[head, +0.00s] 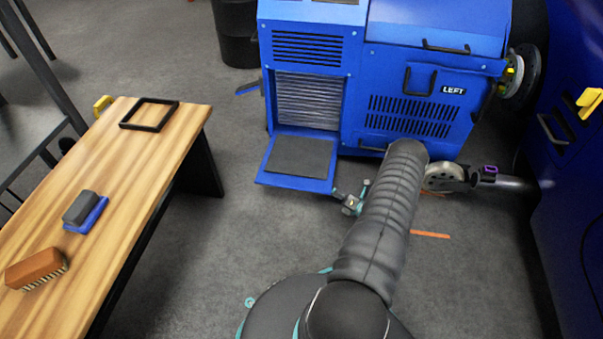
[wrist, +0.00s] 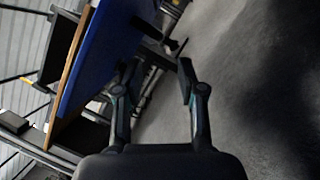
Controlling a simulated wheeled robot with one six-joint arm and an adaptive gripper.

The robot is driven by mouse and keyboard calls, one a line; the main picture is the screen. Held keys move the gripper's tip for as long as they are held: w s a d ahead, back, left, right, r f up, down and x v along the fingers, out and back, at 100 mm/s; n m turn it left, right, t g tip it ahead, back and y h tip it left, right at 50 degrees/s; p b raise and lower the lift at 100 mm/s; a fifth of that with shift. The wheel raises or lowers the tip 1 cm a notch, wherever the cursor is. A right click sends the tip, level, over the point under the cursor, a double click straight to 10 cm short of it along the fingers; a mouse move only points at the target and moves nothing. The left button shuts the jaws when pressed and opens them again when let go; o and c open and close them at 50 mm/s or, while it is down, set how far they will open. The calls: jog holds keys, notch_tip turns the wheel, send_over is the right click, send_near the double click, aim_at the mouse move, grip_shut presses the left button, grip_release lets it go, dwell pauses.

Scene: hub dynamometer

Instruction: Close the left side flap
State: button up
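The left side flap (head: 297,182) is a blue panel with a dark grey inner pad. It hangs open, folded down and outward from the lower left of the blue machine (head: 400,60), below a ribbed grey opening (head: 308,101). My gripper (head: 349,201) is low, just right of the flap's outer right corner. In the wrist view my gripper (wrist: 158,68) is open, with nothing visible between its fingers. A blue panel, apparently the flap (wrist: 97,52), lies beside the left finger. I cannot tell whether they touch.
A wooden bench (head: 150,140) at left holds a black frame (head: 149,114), a blue-grey block (head: 86,210) and a brush (head: 36,268). Floor between bench and flap is clear. A blue cabinet (head: 565,160) stands right. A panel marked LEFT (head: 420,100) is on the machine.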

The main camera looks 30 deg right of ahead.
aim_at(302, 173)
jog(key=x, duration=1.1)
jog(key=shift+a, duration=0.1)
grip_shut()
